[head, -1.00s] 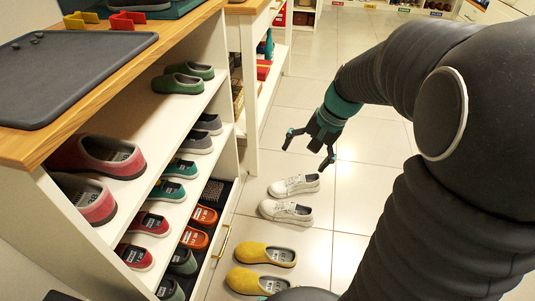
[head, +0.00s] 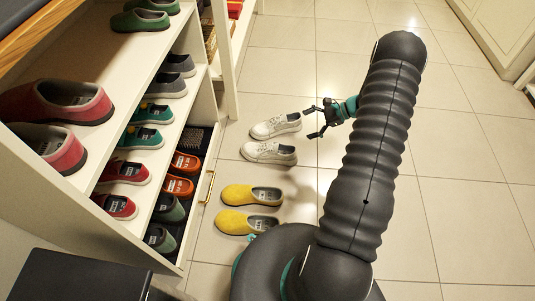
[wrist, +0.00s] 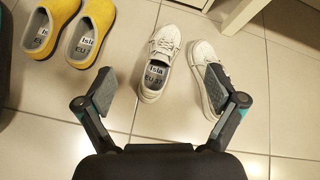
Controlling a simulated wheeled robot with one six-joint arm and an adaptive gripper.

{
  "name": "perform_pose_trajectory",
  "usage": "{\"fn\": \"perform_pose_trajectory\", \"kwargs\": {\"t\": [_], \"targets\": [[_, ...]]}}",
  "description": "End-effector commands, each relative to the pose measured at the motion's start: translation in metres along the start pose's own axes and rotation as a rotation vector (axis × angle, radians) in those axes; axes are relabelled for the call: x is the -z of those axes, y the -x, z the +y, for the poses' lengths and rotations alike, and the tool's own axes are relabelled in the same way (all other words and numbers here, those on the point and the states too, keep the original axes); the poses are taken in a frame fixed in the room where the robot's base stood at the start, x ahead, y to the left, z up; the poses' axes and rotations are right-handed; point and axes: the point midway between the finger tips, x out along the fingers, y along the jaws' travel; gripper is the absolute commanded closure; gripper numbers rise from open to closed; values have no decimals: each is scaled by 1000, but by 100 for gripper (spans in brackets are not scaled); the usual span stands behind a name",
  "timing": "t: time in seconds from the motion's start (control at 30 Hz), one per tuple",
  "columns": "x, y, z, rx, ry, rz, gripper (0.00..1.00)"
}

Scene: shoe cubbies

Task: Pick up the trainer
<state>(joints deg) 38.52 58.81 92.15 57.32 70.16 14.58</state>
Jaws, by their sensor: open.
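Two white lace-up trainers stand side by side on the tiled floor in the head view, the far trainer (head: 276,126) and the near trainer (head: 269,152). The other trainer (wrist: 207,62) is partly hidden behind the right finger. No contact with either trainer is clear.
A pair of yellow clogs (head: 250,196) stands in front of the trainers. The white shoe cubby (head: 198,103), full of shoes, is at left, with a drawer open beside the clogs and a gold handle (head: 208,187). Floor to the right is clear.

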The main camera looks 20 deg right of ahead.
Motion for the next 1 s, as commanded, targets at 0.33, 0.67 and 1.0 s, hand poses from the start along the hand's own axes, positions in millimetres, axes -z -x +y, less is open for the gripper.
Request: {"fn": "perform_pose_trajectory", "kwargs": {"t": [0.33, 0.67, 1.0], "targets": [[121, -32, 34, 169, -264, -130, 6], [139, -57, 38, 202, -313, -157, 6], [132, -112, 26, 202, -312, -156, 6]]}}
